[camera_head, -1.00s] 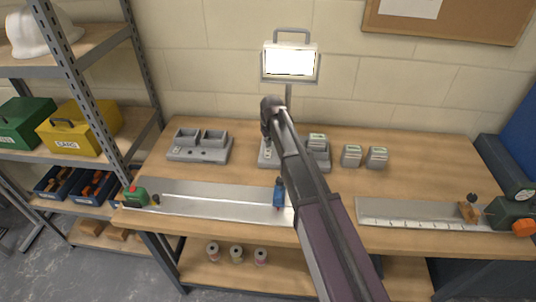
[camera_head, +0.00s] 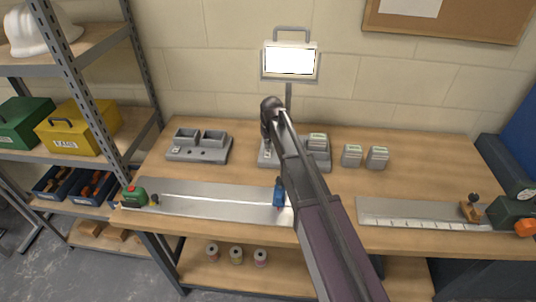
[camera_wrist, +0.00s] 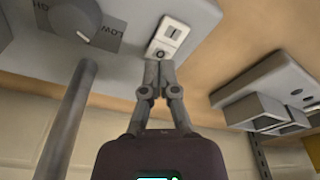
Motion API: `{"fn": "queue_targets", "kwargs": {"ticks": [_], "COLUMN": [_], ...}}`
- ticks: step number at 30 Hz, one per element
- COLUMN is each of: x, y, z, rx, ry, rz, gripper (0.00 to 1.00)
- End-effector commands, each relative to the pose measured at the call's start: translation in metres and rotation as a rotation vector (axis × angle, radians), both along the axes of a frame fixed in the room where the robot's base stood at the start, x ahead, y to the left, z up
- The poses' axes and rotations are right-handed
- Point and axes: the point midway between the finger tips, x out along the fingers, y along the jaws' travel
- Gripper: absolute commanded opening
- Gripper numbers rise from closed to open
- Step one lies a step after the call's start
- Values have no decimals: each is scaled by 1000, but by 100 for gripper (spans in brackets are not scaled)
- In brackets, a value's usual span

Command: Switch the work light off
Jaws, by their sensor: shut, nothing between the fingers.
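The work light (camera_head: 290,60) stands at the back of the bench on a post, and its panel glows bright white. Its grey base (camera_head: 264,161) is partly hidden behind my arm. In the wrist view a pale switch plate with a small rocker (camera_wrist: 170,37) is on the base, beside a round dark knob (camera_wrist: 75,18) marked LOW and HIGH. My gripper (camera_wrist: 158,66) is shut and empty. Its fingertips are at the near edge of the switch plate; I cannot tell whether they touch it. In the head view the fingertips are hidden by my arm.
A grey holder (camera_head: 199,148) with two cups stands left of the light. Labelled grey blocks (camera_head: 352,156) stand to the right. Metal straightedges (camera_head: 215,199) lie along the front, with a blue tool (camera_head: 279,192) on one. A shelf rack (camera_head: 90,80) bounds the left.

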Motion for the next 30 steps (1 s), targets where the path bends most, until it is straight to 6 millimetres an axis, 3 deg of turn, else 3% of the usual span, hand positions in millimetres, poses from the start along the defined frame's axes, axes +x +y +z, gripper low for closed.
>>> {"fn": "queue_targets", "kwargs": {"ticks": [30], "x": [0], "y": [1], "z": [-11], "rx": [0], "ry": [0], "rz": [1], "gripper": [0]}}
